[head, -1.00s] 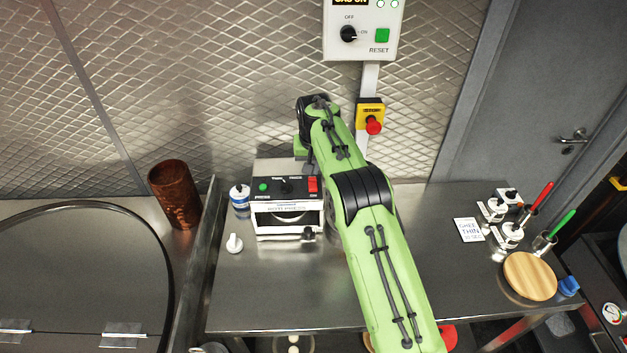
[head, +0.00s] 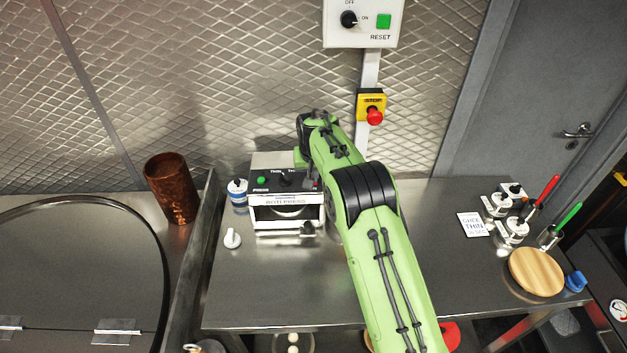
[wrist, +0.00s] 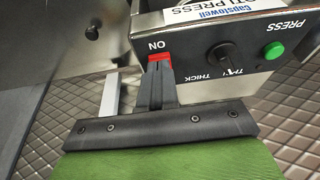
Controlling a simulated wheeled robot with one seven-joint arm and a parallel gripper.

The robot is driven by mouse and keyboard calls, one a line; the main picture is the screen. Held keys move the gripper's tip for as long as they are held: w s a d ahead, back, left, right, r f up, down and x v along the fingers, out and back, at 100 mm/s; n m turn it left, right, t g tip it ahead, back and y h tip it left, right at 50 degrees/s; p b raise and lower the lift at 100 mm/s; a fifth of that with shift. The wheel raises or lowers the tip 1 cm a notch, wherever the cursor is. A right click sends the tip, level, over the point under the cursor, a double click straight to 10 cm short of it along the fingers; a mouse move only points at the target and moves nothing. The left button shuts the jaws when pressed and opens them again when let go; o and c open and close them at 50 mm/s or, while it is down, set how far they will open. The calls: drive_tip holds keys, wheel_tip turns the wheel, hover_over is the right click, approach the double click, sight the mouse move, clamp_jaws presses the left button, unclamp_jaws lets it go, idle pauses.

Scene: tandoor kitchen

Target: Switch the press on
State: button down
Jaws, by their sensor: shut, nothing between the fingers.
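The roti press (head: 262,213) stands on the steel counter, left of my arm. Its control panel has a green button (head: 262,180) and a black thick/thin knob (head: 286,179). In the wrist view, the red switch (wrist: 159,57) sits at the panel's left end beside the word ON. My gripper (wrist: 155,68) is shut and empty, its fingertips at the red switch and covering part of it. They look to be touching it, but I cannot tell if it is pressed. In the head view, my gripper (head: 310,180) hides the switch.
A white bottle (head: 237,192) and a small white object (head: 232,238) are left of the press. A copper tumbler (head: 172,188) stands farther left. A red emergency stop (head: 374,116) is on the wall above. Jars and a wooden board (head: 537,272) occupy the counter's right end.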

drive_tip(key=shift+s+f+t+b, duration=0.15)
drive_tip(key=shift+f+t+b, duration=0.15)
drive_tip(key=shift+f+b, duration=0.55)
drive_tip(key=shift+s+r+p, duration=0.15)
drive_tip(key=shift+r+p, duration=0.4)
drive_tip(key=shift+p, duration=0.1)
drive_tip(key=shift+w+r+p, duration=0.35)
drive_tip(key=shift+w+p, duration=0.3)
drive_tip(key=shift+p, duration=0.5)
drive_tip(key=shift+w+r+p, duration=0.15)
drive_tip(key=shift+w+p, duration=0.1)
drive_tip(key=shift+p, duration=0.35)
